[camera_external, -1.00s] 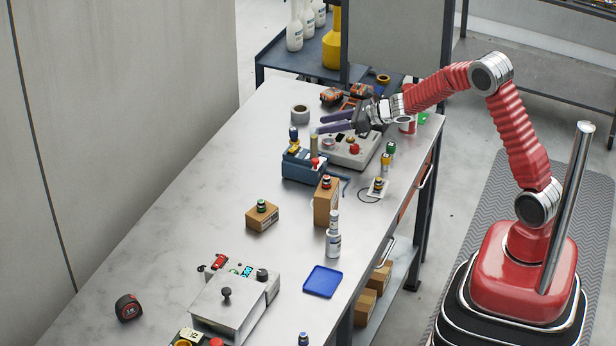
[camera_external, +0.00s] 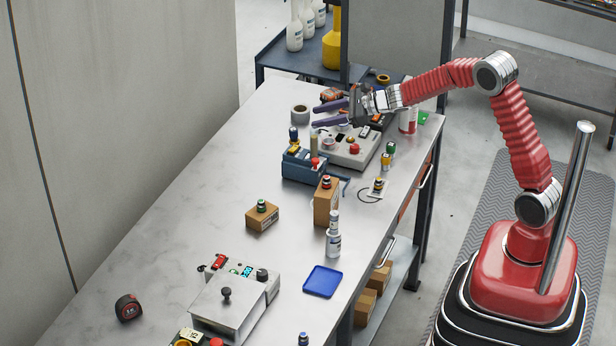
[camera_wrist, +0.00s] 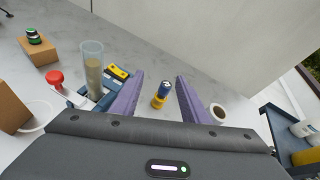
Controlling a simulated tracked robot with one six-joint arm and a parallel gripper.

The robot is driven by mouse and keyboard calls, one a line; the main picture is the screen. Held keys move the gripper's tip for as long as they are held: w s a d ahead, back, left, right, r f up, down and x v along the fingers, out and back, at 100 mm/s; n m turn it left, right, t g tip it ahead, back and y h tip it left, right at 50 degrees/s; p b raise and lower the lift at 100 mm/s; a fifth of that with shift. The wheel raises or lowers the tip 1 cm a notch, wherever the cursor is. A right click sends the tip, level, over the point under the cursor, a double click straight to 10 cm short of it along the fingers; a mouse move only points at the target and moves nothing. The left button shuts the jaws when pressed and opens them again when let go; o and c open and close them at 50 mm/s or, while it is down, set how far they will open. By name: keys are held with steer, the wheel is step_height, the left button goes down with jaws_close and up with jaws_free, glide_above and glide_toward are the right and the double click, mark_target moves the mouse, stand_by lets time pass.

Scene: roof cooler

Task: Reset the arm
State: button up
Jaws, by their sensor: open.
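My gripper (camera_external: 328,113) is open and empty, with two purple fingers held apart above the far end of the metal workbench (camera_external: 195,190). It points left in the external view, over the grey control box (camera_external: 352,150) with a red button. In the wrist view my fingers (camera_wrist: 152,98) spread to either side of a small blue and yellow object (camera_wrist: 161,94), which stands beyond them on the bench, apart from them. My arm reaches in from the right, its red links raised and bent.
A blue block fixture (camera_external: 303,164) stands just in front of the grey box. A roll of tape (camera_external: 299,113) lies beyond the gripper. Cardboard boxes (camera_external: 262,217), a blue tray (camera_external: 323,281) and a tape measure (camera_external: 128,307) lie nearer. The bench's left middle is clear.

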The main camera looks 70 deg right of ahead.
steer(key=s+a+r+n+g+y, duration=0.15)
steer(key=s+a+r+n, duration=0.25)
steer(key=a+r+n, duration=0.55)
steer(key=s+a+r+n+g+y, duration=0.1)
steer(key=s+a+n+g, duration=0.1)
steer(key=s+a+n, duration=0.35)
steer(key=s+a+r+n+g, duration=0.1)
steer(key=s+a+n, duration=0.1)
steer(key=s, duration=0.7)
steer(key=s+d+f+n+g+h, duration=0.1)
steer(key=s+n, duration=0.5)
steer(key=s, duration=0.7)
steer(key=s+d+f+n+g+h, duration=0.2)
steer(key=s+f+n+h, duration=0.3)
steer(key=s, duration=0.9)
steer(key=d+n, duration=0.1)
steer(key=n, duration=0.1)
steer(key=shift+s+d+n, duration=0.2)
steer(key=shift+s+n, duration=0.1)
